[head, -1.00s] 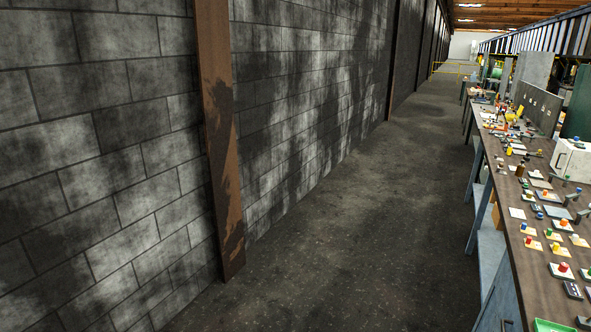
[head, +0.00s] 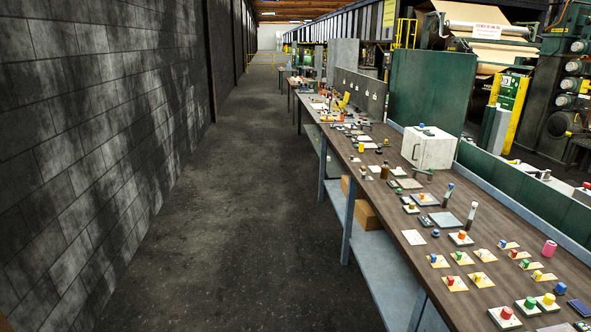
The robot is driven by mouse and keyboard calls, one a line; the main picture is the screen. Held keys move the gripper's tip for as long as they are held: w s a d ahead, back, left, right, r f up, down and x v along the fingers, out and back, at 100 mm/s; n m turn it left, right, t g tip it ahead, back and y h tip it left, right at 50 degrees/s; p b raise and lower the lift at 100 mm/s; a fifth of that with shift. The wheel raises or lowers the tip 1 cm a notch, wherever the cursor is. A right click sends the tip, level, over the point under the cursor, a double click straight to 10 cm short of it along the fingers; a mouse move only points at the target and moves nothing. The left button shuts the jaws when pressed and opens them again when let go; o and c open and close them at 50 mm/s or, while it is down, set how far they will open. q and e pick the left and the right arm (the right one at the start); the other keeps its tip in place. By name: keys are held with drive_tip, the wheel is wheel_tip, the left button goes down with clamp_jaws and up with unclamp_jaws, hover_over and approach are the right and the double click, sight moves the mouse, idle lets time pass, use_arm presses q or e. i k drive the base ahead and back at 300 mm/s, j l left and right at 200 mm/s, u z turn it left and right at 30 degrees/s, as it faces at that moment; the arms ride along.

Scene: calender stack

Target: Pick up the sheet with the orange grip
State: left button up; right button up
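Several small flat sheets with coloured grips lie on the long workbench (head: 405,240) at the right in the head view. One pale sheet near the middle of the bench has a grip that looks orange (head: 461,236). Nearby sheets carry red, yellow, green and blue grips, such as a yellow sheet with a red grip (head: 451,281) and a pale sheet with a red grip (head: 506,314). At this size I cannot tell orange from red or yellow for certain. Neither of my grippers is in view.
A white box (head: 428,148) stands at the bench's back edge. A pink roll (head: 549,248) and dark bottles stand among the sheets. Cardboard boxes (head: 366,212) sit on the lower shelf. The aisle floor (head: 250,200) is clear between the block wall (head: 90,150) and the bench.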

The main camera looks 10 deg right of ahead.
sight(424, 198)
drive_tip(key=i+l+z, duration=0.15)
drive_tip(key=i+z, duration=0.3)
drive_tip(key=i, duration=0.3)
drive_tip(key=i+j+z, duration=0.1)
drive_tip(key=i+z, duration=0.35)
drive_tip(key=i, duration=0.35)
drive_tip(key=i+l+z, duration=0.2)
drive_tip(key=i+l, duration=0.15)
drive_tip(key=i+j+u, duration=0.3)
drive_tip(key=i+u, duration=0.3)
drive_tip(key=i+l, duration=0.05)
